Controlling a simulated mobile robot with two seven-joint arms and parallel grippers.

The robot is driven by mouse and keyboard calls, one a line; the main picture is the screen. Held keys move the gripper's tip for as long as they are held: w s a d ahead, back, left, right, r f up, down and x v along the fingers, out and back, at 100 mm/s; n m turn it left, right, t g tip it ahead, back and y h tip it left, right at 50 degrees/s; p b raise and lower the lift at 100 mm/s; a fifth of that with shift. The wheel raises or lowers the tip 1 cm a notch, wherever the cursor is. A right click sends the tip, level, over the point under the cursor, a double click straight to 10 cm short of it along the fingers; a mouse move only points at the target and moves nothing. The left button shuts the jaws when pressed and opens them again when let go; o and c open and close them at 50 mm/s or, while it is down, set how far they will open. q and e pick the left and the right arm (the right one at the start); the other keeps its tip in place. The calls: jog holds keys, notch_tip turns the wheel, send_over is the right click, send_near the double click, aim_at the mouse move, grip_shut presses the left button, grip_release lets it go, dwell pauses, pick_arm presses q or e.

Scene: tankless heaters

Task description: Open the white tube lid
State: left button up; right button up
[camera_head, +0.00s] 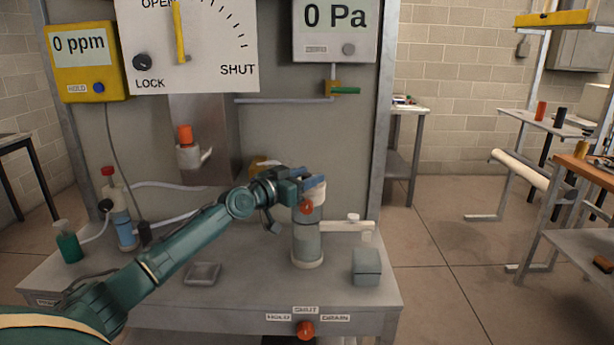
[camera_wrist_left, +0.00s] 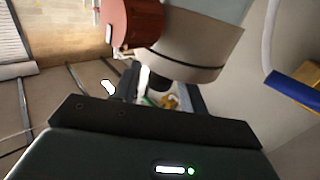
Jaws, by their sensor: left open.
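The tube (camera_head: 306,240) is an upright grey cylinder on the bench, with a white lid (camera_head: 316,193) at its top and an orange-red knob (camera_head: 306,208) on its side near the lid. The gripper partly hides the lid in the head view. My right gripper is not in view.
The bench (camera_head: 240,295) also holds a small grey box (camera_head: 366,266) right of the tube, a flat grey piece (camera_head: 203,273) to its left and a green bottle (camera_head: 68,243) at the far left. A panel with gauges stands behind. The bench front is mostly clear.

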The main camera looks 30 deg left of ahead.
pick_arm(q)
jog(key=shift+w, duration=0.2)
grip_shut()
dwell(0.4)
